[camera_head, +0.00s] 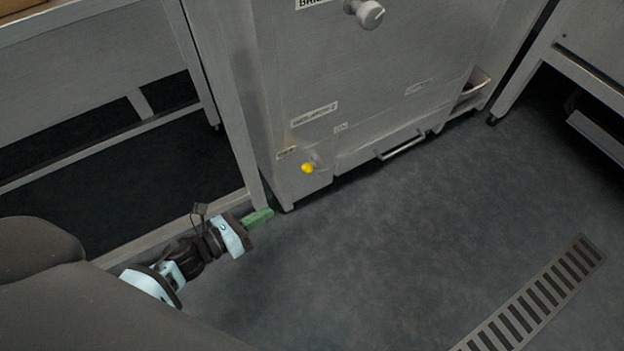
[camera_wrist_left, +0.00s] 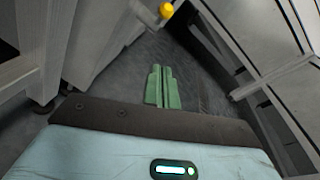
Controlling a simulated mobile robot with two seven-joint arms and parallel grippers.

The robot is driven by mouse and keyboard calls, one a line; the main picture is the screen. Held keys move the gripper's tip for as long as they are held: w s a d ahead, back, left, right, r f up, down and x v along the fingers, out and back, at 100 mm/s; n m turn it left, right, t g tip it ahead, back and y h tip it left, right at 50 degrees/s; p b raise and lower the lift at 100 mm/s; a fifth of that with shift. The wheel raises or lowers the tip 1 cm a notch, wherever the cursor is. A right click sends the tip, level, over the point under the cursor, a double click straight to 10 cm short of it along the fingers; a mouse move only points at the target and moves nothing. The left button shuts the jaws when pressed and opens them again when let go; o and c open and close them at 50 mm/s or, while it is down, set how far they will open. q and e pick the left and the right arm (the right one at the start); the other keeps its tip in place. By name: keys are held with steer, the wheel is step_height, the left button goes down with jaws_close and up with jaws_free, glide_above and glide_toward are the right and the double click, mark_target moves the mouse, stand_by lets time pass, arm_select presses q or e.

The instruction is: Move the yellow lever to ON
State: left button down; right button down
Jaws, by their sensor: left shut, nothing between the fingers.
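The yellow lever (camera_head: 307,168) is a small round yellow knob low on the front of a grey metal cabinet (camera_head: 385,75), near its lower left corner. It also shows in the left wrist view (camera_wrist_left: 166,10) at the top, beyond the fingertips. My left gripper (camera_head: 270,214) has green fingers and is below and left of the lever, apart from it. In the left wrist view its fingers (camera_wrist_left: 161,72) lie side by side, shut and empty. My right gripper is not in view.
A drawer handle (camera_head: 400,145) sticks out low on the cabinet, right of the lever. A white knob (camera_head: 365,13) is higher up. A table leg (camera_head: 222,95) stands close left of the cabinet. A floor drain grate (camera_head: 535,300) lies at lower right. The floor before the cabinet is clear.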

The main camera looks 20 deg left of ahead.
arm_select(q)
steer(key=w+d+r+b, duration=0.1)
steer(key=w+d+b, duration=0.2)
steer(key=w, duration=0.8)
steer(key=shift+d, duration=0.9)
steer(key=shift+w, duration=0.1)
steer(key=shift+r, duration=0.1)
steer(key=shift+r+p, duration=0.1)
steer(key=shift+p, duration=0.5)
steer(key=shift+r+g+p, duration=0.2)
steer(key=shift+g+p, duration=0.2)
steer(key=shift+p, duration=0.1)
